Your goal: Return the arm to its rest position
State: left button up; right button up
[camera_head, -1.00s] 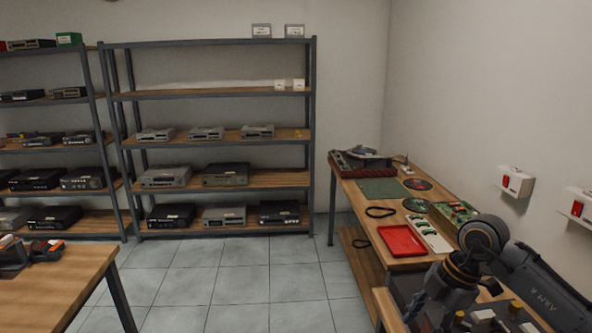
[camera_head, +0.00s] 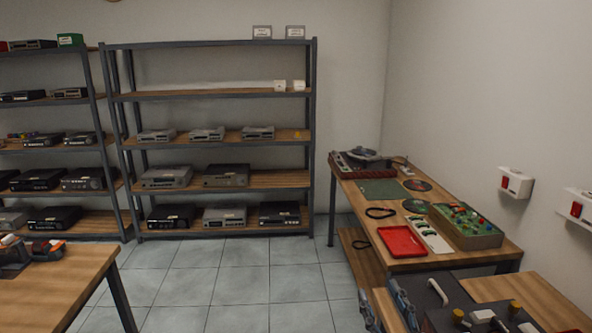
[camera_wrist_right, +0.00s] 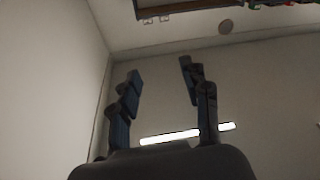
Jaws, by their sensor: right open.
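My right gripper (camera_head: 378,288) shows low in the head view, at the near left edge of the near bench, with its fingers pointing up. In the right wrist view the same gripper (camera_wrist_right: 160,70) is open, with two dark blue-grey fingers spread wide and nothing between them. The rest of my right arm is out of the head view. My left gripper is in neither view.
The side bench (camera_head: 330,172) along the right wall holds a red tray (camera_head: 402,241), a green-topped box (camera_head: 466,226) and discs. A wooden table (camera_head: 60,285) stands at the left. Metal shelves (camera_head: 314,120) with hi-fi units line the back wall. The tiled floor (camera_head: 240,280) between is clear.

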jog(key=s+d+f+m+g+h, duration=0.25)
jog(key=s+f+g, duration=0.2)
jog(key=f, duration=0.35)
jog(key=s+d+f+m+g+h, duration=0.1)
jog(key=s+d+f+g+h, duration=0.1)
jog(key=s+d+f+g, duration=0.45)
jog(key=s+a+f+g, duration=0.2)
jog(key=s+f+g, duration=0.1)
jog(key=s+f, duration=0.4)
jog(key=s+a+f+g, duration=0.2)
jog(key=s+f, duration=0.3)
jog(key=s, duration=0.4)
notch_tip(320, 180, down, 28)
jog(key=s+n+g, duration=0.1)
jog(key=s+g, duration=0.1)
jog(key=s, duration=0.1)
jog(key=s+d+f+g, duration=0.1)
jog(key=s+d+f, duration=0.1)
jog(key=s+f, duration=1.2)
jog(key=shift+s+d+y, duration=0.35)
jog(key=shift+s+d, duration=0.05)
jog(key=shift+s, duration=0.25)
jog(key=shift+n, duration=0.25)
